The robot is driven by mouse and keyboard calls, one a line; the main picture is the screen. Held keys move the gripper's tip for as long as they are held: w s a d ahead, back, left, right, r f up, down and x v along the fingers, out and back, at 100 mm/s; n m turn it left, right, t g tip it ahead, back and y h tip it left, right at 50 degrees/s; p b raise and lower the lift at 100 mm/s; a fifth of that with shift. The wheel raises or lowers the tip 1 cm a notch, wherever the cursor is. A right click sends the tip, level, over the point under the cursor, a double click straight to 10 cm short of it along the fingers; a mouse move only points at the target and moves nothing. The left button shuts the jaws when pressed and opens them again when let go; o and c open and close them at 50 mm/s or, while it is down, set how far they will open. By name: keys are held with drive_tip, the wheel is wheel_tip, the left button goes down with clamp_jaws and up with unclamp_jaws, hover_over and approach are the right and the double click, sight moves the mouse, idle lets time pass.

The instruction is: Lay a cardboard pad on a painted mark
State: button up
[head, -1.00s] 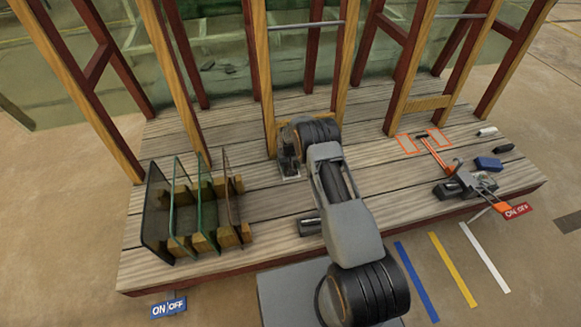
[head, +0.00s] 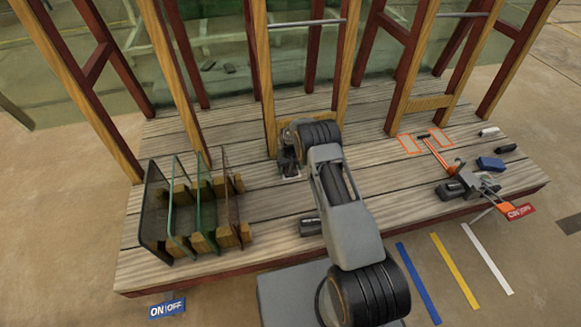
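Two orange-outlined rectangles are painted on the plank deck at the right, a left one (head: 410,145) and a right one (head: 440,136). Both look bare inside, apart from an orange-handled tool lying between and below them. I cannot make out a cardboard pad for certain. My gripper (head: 289,168) is low over the deck at the middle, at the foot of a wooden post. It is small, dark and partly hidden by my wrist. A small pale patch shows under it, but I cannot tell what it is, or whether the fingers hold anything.
A rack of upright glass panes (head: 190,210) stands at the deck's left. Wooden posts and a large glass sheet line the back. A blue block (head: 490,164), dark tools and an orange clamp (head: 490,200) crowd the right end. Planks between my arm and the orange outlines are mostly clear.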

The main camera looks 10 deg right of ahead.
drive_tip(key=s+r+t+p, duration=0.1)
drive_tip(key=s+r+p, duration=0.35)
drive_tip(key=r, duration=1.05)
drive_tip(key=s+r+p, duration=0.2)
drive_tip(key=r+p, duration=0.5)
drive_tip(key=r, duration=0.9)
drive_tip(key=s+r+t+p, duration=0.1)
drive_tip(key=s+r+p, duration=0.3)
drive_tip(key=r, duration=1.1)
drive_tip(key=shift+t, duration=0.8)
drive_tip(key=shift+s+a+r+p, duration=0.1)
drive_tip(key=shift+s+r+p, duration=7.55)
drive_tip(key=shift+s+r, duration=3.1)
